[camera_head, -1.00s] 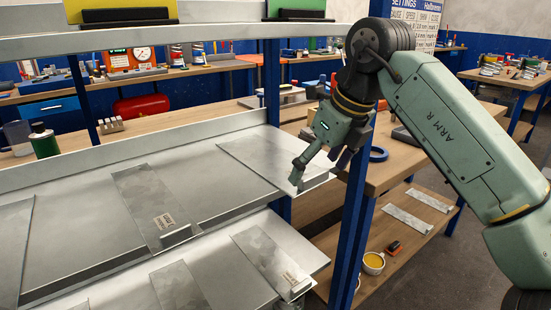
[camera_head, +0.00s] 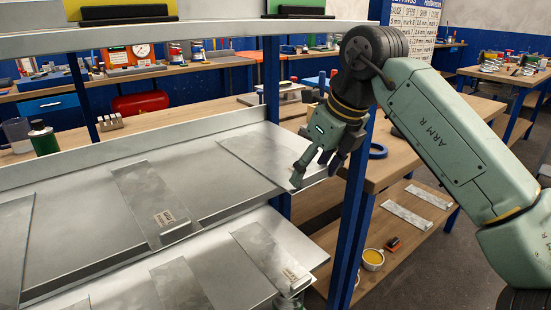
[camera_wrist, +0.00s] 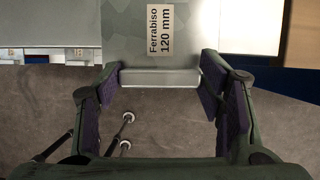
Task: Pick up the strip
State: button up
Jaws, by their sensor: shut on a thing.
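The strip is a flat grey metal sheet (camera_head: 250,158) at the right end of the upper shelf in the head view. In the wrist view the strip (camera_wrist: 120,45) carries a label reading "Ferrabiso 120 mm" and has a bent lip at its near end. My gripper (camera_head: 316,172) is at the strip's right end. In the wrist view my gripper (camera_wrist: 160,86) has one finger on each side of that end, shut on it. The strip still appears to lie along the shelf. My fingers partly hide its end in the head view.
Another labelled strip (camera_head: 147,195) lies on the same shelf to the left. More strips, one labelled (camera_head: 266,252), lie on the lower shelf. A blue post (camera_head: 352,220) stands close to the right of my gripper. A shelf board (camera_head: 230,34) runs above.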

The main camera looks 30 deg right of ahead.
jog(key=c, duration=0.5)
jog(key=shift+o, duration=0.2)
